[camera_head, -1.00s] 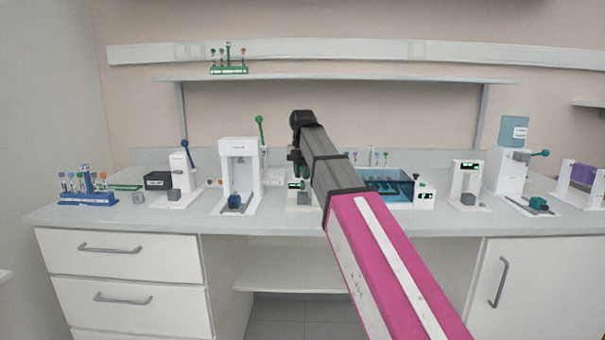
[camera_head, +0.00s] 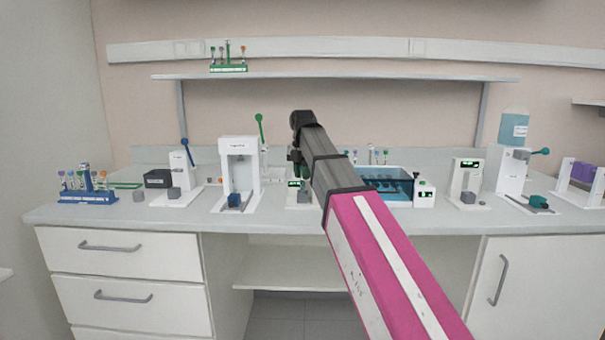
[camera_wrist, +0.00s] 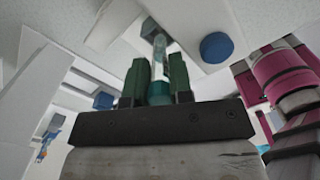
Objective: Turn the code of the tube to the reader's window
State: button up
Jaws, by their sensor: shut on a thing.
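My gripper (camera_wrist: 158,66) is shut on a tube (camera_wrist: 160,46); its green fingers stand on either side of it in the wrist view. The tube is clear with a teal end (camera_wrist: 159,92) near the palm, and its far end points toward a white device. No code can be made out on it. In the head view my gripper (camera_head: 301,168) is above a small white device with a green display (camera_head: 294,184), which I take for the reader. My arm hides part of this device, and the tube cannot be made out there. Its window is not clearly visible.
A white press-like stand (camera_head: 240,150) with a green lever is left of my gripper. A blue bath (camera_head: 388,184) is right of my arm. A blue rack (camera_head: 88,197) of tubes stands far left. The counter's front strip is mostly clear.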

jog(key=shift+f, duration=0.7)
dwell(0.3)
jog(key=shift+r, duration=0.15)
jog(key=shift+r, duration=1)
jog(key=shift+f, duration=0.95)
dwell(1.5)
jog(key=shift+r, duration=0.95)
jog(key=shift+f, duration=1.05)
dwell(1.3)
